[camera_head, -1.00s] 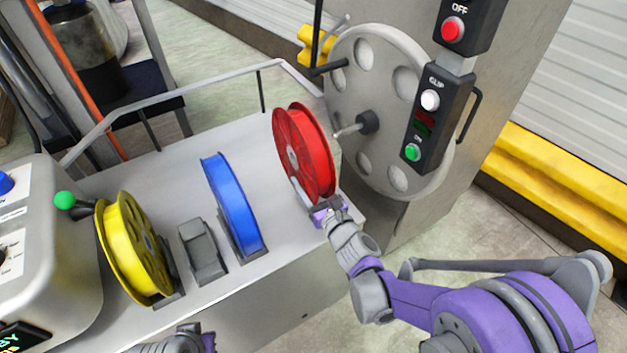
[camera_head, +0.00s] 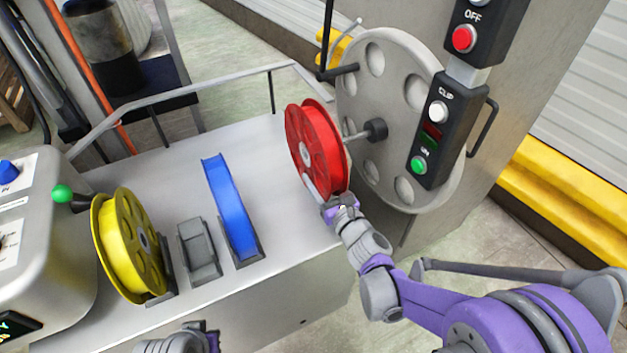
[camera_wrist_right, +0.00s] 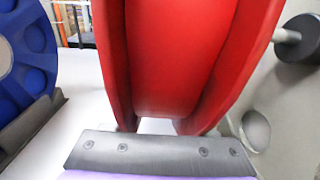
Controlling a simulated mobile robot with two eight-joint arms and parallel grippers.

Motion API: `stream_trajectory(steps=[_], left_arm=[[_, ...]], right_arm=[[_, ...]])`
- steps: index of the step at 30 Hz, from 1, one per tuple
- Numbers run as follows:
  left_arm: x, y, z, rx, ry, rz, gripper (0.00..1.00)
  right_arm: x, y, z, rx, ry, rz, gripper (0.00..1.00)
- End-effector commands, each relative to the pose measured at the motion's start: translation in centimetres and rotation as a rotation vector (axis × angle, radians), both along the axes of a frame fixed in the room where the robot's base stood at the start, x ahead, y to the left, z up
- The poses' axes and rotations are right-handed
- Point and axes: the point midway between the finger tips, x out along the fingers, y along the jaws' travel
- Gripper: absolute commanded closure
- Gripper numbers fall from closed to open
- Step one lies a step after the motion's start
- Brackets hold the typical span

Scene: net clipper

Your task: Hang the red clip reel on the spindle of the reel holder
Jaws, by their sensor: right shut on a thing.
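The red clip reel (camera_head: 318,148) is held upright at its lower edge by my right gripper (camera_head: 338,206). In the right wrist view the red reel (camera_wrist_right: 180,60) fills the middle, above the dark gripper edge (camera_wrist_right: 160,155); the fingertips are hidden. The reel holder (camera_head: 388,95) is a grey disc with holes on the machine at right. Its spindle (camera_head: 357,135) points left from a dark hub (camera_head: 376,130). In the head view the spindle's tip is at the reel's right rim; I cannot tell whether they touch. Part of my left gripper (camera_head: 195,342) shows at the bottom edge, its fingertips unclear.
A blue reel (camera_head: 232,205) and a yellow reel (camera_head: 130,245) stand on the grey bench (camera_head: 275,235), with an empty cradle (camera_head: 199,250) between them. A button box (camera_head: 440,130) hangs before the holder disc. A rail (camera_head: 200,98) edges the bench's back.

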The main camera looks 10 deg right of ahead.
Motion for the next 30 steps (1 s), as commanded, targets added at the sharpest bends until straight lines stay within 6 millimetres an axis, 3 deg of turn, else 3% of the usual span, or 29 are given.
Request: stream_trajectory(steps=[30], left_arm=[[0.1,0.0,-1.2,0.000,0.004,0.000,1.00]], right_arm=[[2.1,-5.6,-0.4,0.000,-0.001,0.000,1.00]])
